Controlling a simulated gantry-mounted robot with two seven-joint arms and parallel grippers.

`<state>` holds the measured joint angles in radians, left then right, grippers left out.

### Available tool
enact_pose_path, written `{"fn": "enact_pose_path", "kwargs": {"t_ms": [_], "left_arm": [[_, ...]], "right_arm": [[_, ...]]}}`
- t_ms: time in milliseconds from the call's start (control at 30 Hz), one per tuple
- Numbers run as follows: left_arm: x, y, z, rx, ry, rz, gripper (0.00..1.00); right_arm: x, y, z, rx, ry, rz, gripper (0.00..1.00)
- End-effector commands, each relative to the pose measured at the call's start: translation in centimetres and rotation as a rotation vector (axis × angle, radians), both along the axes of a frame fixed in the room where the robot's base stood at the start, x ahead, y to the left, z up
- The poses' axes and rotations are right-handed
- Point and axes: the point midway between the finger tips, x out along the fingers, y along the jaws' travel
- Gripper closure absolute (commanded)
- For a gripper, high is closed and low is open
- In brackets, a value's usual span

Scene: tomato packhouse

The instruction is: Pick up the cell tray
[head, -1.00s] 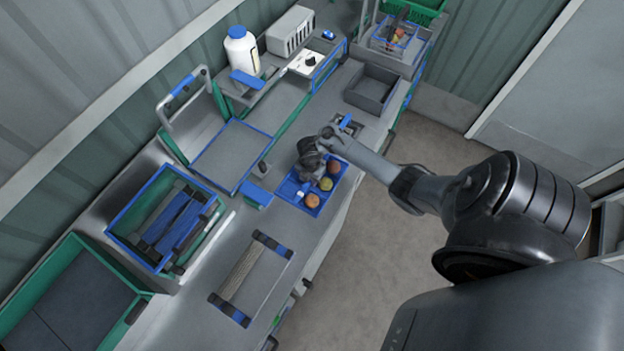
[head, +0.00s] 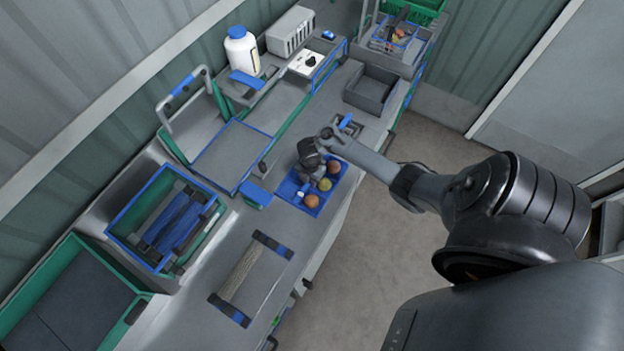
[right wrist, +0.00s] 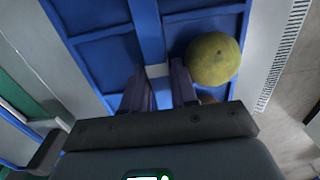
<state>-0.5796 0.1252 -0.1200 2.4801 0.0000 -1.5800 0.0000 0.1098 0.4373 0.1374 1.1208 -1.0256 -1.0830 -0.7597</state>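The blue cell tray (head: 286,190) lies on the grey bench in the head view, with several round fruits in its cells on the right side. In the right wrist view, its blue dividers and empty cells (right wrist: 107,60) show, with a yellow-green fruit (right wrist: 213,59) in one cell. My right gripper (right wrist: 160,85) points down at the tray's middle. Its two fingers stand either side of a pale blue piece on the centre divider; whether they press on it cannot be told. The right gripper (head: 312,168) hides part of the tray in the head view. My left gripper is not in view.
A grey open box (head: 371,88) stands on the bench beyond the tray. A rack with blue ends (head: 252,275) lies nearer. A blue-green crate (head: 128,212) and a blue-edged grey platform (head: 232,155) are to the left. A white bottle (head: 241,50) stands behind.

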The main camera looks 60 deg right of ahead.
Motion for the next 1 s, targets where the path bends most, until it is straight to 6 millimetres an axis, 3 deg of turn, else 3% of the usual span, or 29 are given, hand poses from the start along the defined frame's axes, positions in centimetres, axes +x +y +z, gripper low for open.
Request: {"fn": "enact_pose_path", "kwargs": {"t_ms": [100, 300, 767, 1000], "left_arm": [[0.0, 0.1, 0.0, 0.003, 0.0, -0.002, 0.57], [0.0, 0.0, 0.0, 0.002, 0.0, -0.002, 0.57], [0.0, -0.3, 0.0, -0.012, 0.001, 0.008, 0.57], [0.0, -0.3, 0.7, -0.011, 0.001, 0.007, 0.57]], "right_arm": [[0.0, 0.0, 0.0, 0.0, 0.0, 0.0, 0.74], [0.0, 0.0, 0.0, 0.001, 0.001, 0.0, 1.0], [0.0, 0.1, 0.2, 0.002, 0.001, -0.001, 1.0], [0.1, 0.0, 2.1, 0.001, -0.002, 0.0, 1.0]]}}
